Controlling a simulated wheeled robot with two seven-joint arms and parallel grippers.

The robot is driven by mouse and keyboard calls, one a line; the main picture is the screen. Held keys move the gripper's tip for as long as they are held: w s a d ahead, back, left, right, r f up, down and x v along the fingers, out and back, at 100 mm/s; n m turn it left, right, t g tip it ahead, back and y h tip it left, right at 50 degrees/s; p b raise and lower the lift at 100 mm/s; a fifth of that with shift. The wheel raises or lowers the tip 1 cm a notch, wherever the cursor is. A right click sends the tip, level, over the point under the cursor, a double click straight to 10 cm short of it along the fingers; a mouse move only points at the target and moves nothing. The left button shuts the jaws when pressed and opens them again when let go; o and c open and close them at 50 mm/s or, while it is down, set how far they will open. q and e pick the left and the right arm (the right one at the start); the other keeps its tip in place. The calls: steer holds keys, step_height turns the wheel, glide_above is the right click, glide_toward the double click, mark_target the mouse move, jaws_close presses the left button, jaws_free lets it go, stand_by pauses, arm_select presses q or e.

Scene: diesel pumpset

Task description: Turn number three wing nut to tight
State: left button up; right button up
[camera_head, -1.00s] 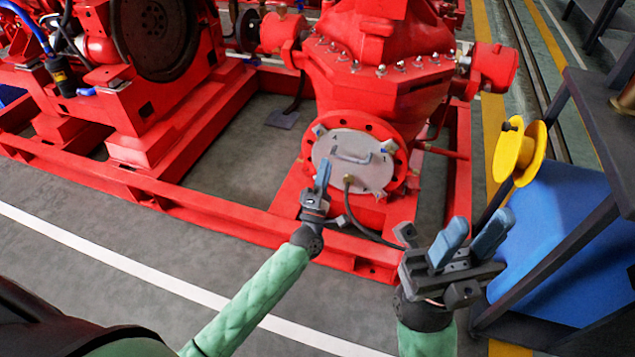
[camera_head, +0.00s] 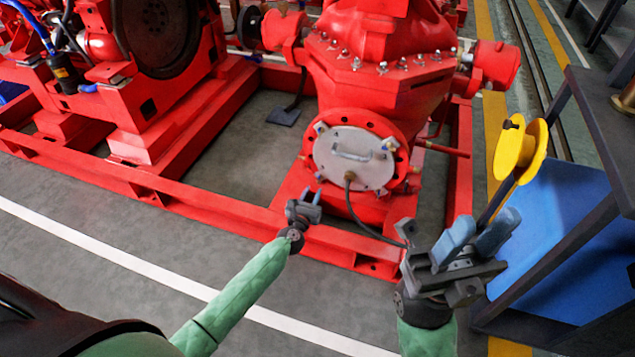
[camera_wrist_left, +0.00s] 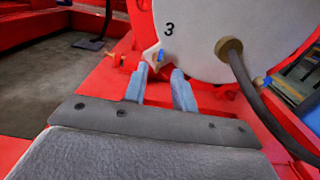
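The grey round cover plate (camera_head: 352,158) is on the red pump's front flange. In the left wrist view the plate (camera_wrist_left: 265,35) carries a black "3" at its edge. The number three wing nut (camera_wrist_left: 158,57), with a blue part, sits just below that mark. My left gripper (camera_head: 311,193) is below the plate's lower left. In the left wrist view its two blue fingers (camera_wrist_left: 161,72) are apart with nothing between them, just short of the nut.
A black hose (camera_head: 354,208) hangs from a brass fitting on the plate. The red base frame (camera_head: 235,217) runs below the pump. The floor in front is clear.

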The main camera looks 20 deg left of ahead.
mark_target(319, 179)
arm_select(q)
steer(key=shift+w+d+b, duration=0.1)
steer(key=shift+w+b, duration=0.2)
steer(key=shift+w, duration=2.6)
jaws_close()
